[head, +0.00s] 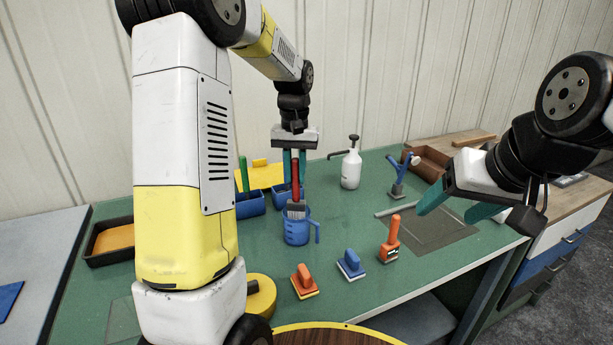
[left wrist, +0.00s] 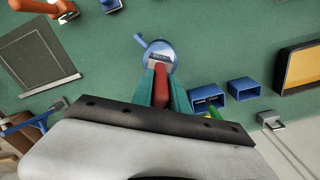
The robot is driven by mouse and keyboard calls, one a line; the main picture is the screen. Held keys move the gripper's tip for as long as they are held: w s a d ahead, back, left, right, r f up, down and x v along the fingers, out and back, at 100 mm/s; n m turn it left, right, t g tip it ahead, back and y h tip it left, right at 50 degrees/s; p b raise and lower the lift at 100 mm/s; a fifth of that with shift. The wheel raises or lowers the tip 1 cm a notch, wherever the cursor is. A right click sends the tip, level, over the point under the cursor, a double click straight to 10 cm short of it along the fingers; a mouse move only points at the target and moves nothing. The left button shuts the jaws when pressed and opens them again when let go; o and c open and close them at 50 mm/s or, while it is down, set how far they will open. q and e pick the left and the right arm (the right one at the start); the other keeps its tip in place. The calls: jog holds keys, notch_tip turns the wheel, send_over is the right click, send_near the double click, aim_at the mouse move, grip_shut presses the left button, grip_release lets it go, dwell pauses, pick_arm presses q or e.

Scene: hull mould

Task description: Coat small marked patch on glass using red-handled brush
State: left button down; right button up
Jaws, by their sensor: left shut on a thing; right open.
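My left gripper (head: 295,170) is shut on the red handle of the brush (head: 295,190), which hangs upright with its bristles down. The brush's pale head is at the mouth of the blue jug (head: 297,232); I cannot tell how deep the bristles reach. In the left wrist view the red handle (left wrist: 161,88) lies between the fingers, with the jug (left wrist: 160,50) beyond. A dark grey square panel (head: 428,230) lies flat at the right of the green table; no small marked patch can be made out on it. My right gripper (head: 458,207) is open and empty above this panel.
An orange-handled tool (head: 391,240), a blue-handled block (head: 351,266) and an orange-handled block (head: 304,282) stand in front of the jug. A white spray bottle (head: 351,168) and blue bins (head: 249,206) are behind. A black tray (head: 97,254) lies left.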

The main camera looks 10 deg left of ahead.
aim_at(295, 158)
pick_arm(q)
jog(key=shift+r, duration=3.45)
jog(key=shift+r, duration=1.55)
jog(key=shift+f, duration=0.1)
